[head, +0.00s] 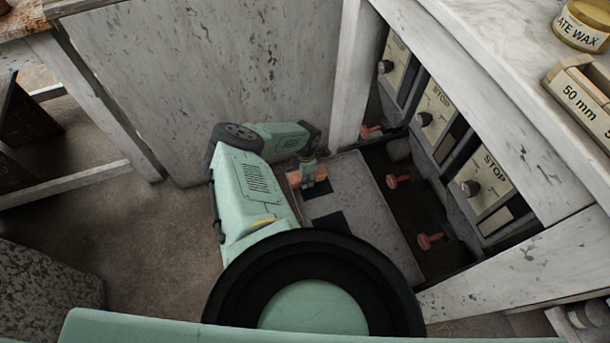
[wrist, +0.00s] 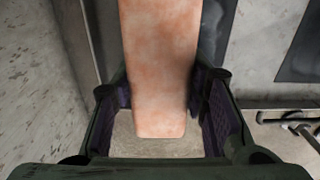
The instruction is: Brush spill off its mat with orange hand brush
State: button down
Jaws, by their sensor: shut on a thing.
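My gripper (head: 309,179) is shut on the orange hand brush (head: 295,178), low over a grey board. In the wrist view the brush (wrist: 160,70) is a long, pale orange block between my two fingers (wrist: 162,105). One dark square mat (head: 318,190) lies beside and partly behind the brush and gripper; in the wrist view a strip of it (wrist: 213,45) shows at the brush's right side. A second dark mat (head: 329,222) lies nearer on the board and also shows at the wrist view's right (wrist: 302,45). I cannot make out the spill or whether the bristles touch.
The grey board (head: 370,210) sits beside a dark recess with several red-orange knobs (head: 398,181) and STOP panels (head: 487,185). A speckled upright panel (head: 210,80) stands behind my arm. The white counter (head: 510,60) at right holds a wax tin (head: 582,28) and a 50 mm box (head: 580,100).

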jog(key=shift+f+b, duration=0.45)
jog(key=shift+f, duration=0.2)
jog(key=shift+s+a+r+p, duration=0.15)
jog(key=shift+s+a+p, duration=0.05)
jog(key=shift+a+p, duration=0.2)
jog(key=shift+s+a, duration=0.25)
jog(key=shift+a, duration=0.6)
jog(key=shift+w+d, duration=0.4)
jog(key=shift+d, duration=0.3)
jog(key=shift+w+d, duration=0.25)
jog(key=shift+d, duration=0.55)
jog(key=shift+w+d, duration=0.25)
jog(key=shift+d, duration=0.5)
jog(key=shift+s+a, duration=0.1)
